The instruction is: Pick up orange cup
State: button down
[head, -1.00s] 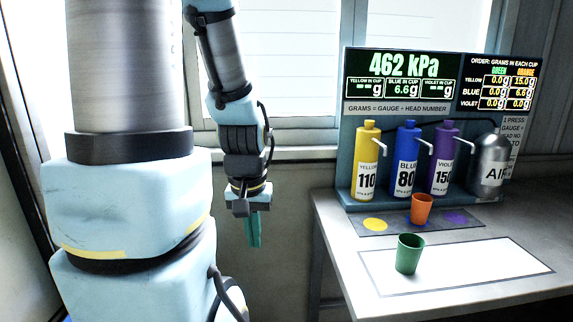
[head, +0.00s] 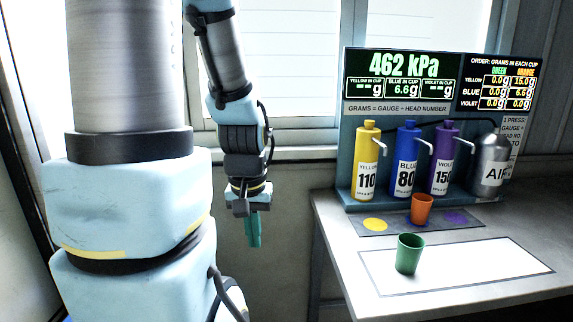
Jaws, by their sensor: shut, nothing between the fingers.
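The orange cup (head: 421,209) stands upright on the grey strip at the back of the table, in front of the blue bottle's spout, over the blue spot. My gripper (head: 254,240) hangs pointing down to the left of the table, well apart from the cup. Its teal fingers are shut with nothing between them. A green cup (head: 409,255) stands upright on the white mat, nearer the front than the orange cup.
The yellow bottle (head: 367,165), blue bottle (head: 405,165), violet bottle (head: 443,165) and grey air tank (head: 489,168) stand behind the strip (head: 384,230). A display board (head: 400,65) reads 462 kPa, with 6.6 g for blue. The white mat (head: 470,265) is clear right of the green cup.

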aim_at(421, 203)
jog(key=k+l+u, duration=0.1)
jog(key=l+u, duration=0.2)
jog(key=k+l+u, duration=0.1)
jog(key=l+u, duration=0.2)
jog(key=k+l+u, duration=0.15)
jog(key=l+u, duration=0.15)
